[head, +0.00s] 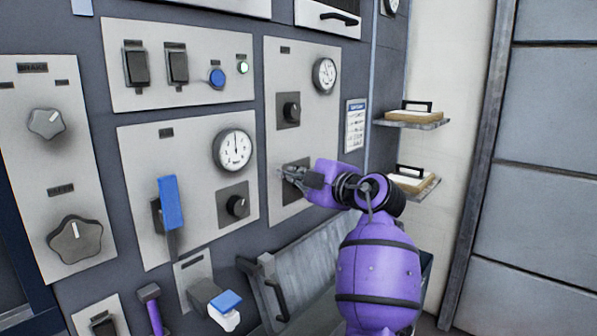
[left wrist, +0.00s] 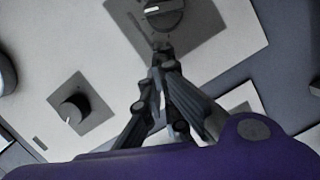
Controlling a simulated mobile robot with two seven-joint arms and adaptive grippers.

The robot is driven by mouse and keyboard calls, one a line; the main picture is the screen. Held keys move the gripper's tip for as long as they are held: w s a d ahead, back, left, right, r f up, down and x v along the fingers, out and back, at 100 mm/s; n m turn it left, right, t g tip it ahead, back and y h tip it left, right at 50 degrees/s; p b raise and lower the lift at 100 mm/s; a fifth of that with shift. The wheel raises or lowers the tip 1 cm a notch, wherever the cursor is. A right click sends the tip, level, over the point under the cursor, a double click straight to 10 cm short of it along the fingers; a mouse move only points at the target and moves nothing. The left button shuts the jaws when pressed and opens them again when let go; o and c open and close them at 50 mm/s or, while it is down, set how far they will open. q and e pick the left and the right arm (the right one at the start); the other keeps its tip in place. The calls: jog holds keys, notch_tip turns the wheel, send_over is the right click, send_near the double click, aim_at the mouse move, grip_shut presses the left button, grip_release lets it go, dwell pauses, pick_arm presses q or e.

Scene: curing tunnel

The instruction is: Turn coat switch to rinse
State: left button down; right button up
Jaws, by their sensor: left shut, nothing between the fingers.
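My left gripper (head: 287,174) is shut and empty, its fingertips close to the lower square plate (head: 293,203) on the right-hand grey panel. In the head view the gripper hides the knob on that plate. The left wrist view shows a dark round knob with a white pointer mark (left wrist: 165,12) just beyond the shut fingertips (left wrist: 160,52). I cannot tell whether they touch it. A second dark knob (left wrist: 72,108) with a white mark sits on another plate at left. Labels are too small to read, so I cannot confirm which is the coat switch. My right gripper is out of view.
Above the plate are another dark knob (head: 290,110) and a round gauge (head: 325,75). The neighbouring panel has a gauge (head: 233,149), a knob (head: 237,206) and a blue lever (head: 171,203). Small shelves (head: 412,122) stick out at right. A sloping metal chute (head: 309,262) lies below.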

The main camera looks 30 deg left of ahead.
pick_arm(q)
jog(key=shift+w+d+f, duration=0.1)
jog(key=shift+w+f, duration=0.15)
jog(key=shift+w, duration=0.25)
jog(key=shift+w+d+f, duration=0.1)
jog(key=shift+w+f, duration=0.1)
jog(key=shift+w, duration=0.25)
jog(key=shift+w+r+m, duration=0.1)
jog(key=shift+w+m, duration=0.25)
jog(key=shift+m, duration=0.05)
jog(key=w+m+g, duration=0.1)
jog(key=m, duration=0.1)
jog(key=w+m+p, duration=0.1)
jog(key=m, duration=0.1)
jog(key=w+r+m+g, duration=0.1)
jog(key=m, duration=0.1)
jog(key=shift+w+d+m+g+h, duration=0.2)
jog(key=shift+d+m+g+h, duration=0.1)
jog(key=shift+m+h, duration=0.1)
jog(key=shift+f, duration=0.15)
dwell(0.4)
